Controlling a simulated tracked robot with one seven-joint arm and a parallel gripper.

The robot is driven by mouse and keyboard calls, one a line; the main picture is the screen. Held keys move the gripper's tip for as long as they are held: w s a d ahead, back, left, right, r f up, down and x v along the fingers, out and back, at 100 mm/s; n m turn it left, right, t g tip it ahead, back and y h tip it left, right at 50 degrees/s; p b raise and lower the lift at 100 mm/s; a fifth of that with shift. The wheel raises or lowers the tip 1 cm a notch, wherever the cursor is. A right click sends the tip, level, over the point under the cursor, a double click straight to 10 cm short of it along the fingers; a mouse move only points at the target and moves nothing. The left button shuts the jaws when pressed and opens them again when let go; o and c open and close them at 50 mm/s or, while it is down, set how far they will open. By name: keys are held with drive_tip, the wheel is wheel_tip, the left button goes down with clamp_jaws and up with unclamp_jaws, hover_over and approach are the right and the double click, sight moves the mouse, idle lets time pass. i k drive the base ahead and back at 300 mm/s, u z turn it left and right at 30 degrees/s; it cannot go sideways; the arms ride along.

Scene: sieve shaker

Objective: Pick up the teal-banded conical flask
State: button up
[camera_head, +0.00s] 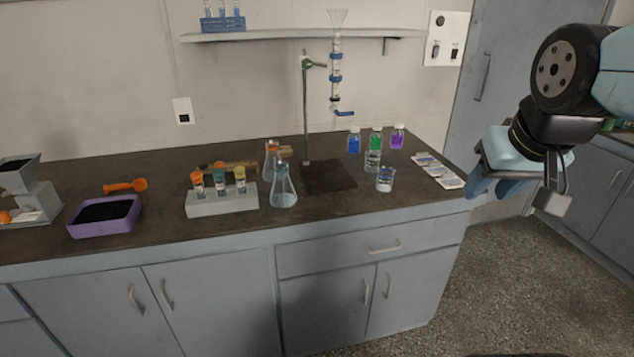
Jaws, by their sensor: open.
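A conical flask with a teal band at its neck (284,188) stands upright on the dark bench top, near the front edge and right of the grey tube rack. Its glass is clear, with some pale contents low down. A second conical flask with an orange band (271,158) stands behind it, slightly left and partly hidden by it. My gripper (515,190) is at the right, beyond the right end of the bench, far from the teal-banded flask. It is open, and I see nothing between its fingers.
The tube rack (221,202) stands close left of the flask. A burette stand (306,110) rises behind on a dark base. Two beakers (385,180) and several coloured bottles (376,140) stand to the right. A purple tray (105,216) sits left. The bench front before the beakers is clear.

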sight(283, 195)
drive_tip(key=u, duration=0.55)
drive_tip(key=i, duration=0.1)
drive_tip(key=z, duration=2.3)
drive_tip(key=k, duration=1.65)
drive_tip(key=u, duration=1.75)
drive_tip(key=i, duration=0.9)
